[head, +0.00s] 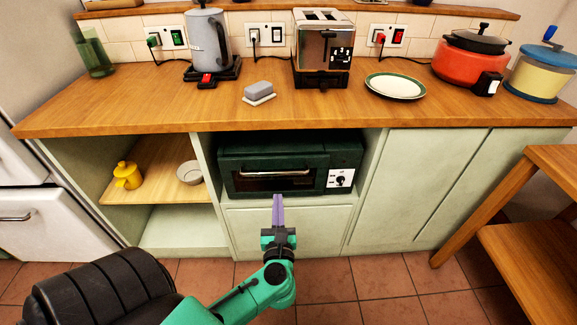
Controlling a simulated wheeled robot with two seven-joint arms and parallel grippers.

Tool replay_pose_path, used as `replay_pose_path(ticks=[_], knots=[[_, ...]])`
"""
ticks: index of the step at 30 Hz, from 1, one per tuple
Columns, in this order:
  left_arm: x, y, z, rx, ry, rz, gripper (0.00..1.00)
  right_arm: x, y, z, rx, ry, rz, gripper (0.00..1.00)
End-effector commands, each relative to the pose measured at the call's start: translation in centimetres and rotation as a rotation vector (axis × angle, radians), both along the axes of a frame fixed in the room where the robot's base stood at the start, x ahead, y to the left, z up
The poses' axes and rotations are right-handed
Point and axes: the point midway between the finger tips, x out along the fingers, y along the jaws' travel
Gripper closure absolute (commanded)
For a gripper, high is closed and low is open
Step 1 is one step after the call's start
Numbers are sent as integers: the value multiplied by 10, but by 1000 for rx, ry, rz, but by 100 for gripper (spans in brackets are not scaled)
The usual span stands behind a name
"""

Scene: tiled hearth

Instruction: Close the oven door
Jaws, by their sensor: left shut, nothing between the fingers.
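The dark green oven (290,153) sits in a bay under the wooden counter. Its door (255,184), with a pale bar handle (275,172) across its upper part, looks upright and about level with the front panel; I cannot tell if a small gap is left. A white control plate with a dark knob (340,181) is to the right of the door. My left gripper (278,199), teal with purple fingers, is shut and empty, pointing at the oven. Its tips overlap the door's lower edge in the picture; contact cannot be told. My right gripper is out of view.
On the counter (190,112) stand a kettle (208,45), a toaster (322,50), a plate (394,86) and a red pot (468,65). A wooden table (520,240) is at right.

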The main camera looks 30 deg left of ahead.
Motion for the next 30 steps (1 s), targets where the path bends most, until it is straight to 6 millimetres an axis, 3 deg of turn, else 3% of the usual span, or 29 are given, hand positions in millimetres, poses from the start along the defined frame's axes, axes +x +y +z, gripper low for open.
replay_pose_path(ticks=[4,8,19,30], knots=[[18,14,6,6,-4,2,100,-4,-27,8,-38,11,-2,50],[40,31,8,7,-5,3,100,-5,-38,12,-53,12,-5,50],[100,77,9,6,-3,2,100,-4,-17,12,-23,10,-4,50],[110,84,8,3,-1,1,100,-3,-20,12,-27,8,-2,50]])
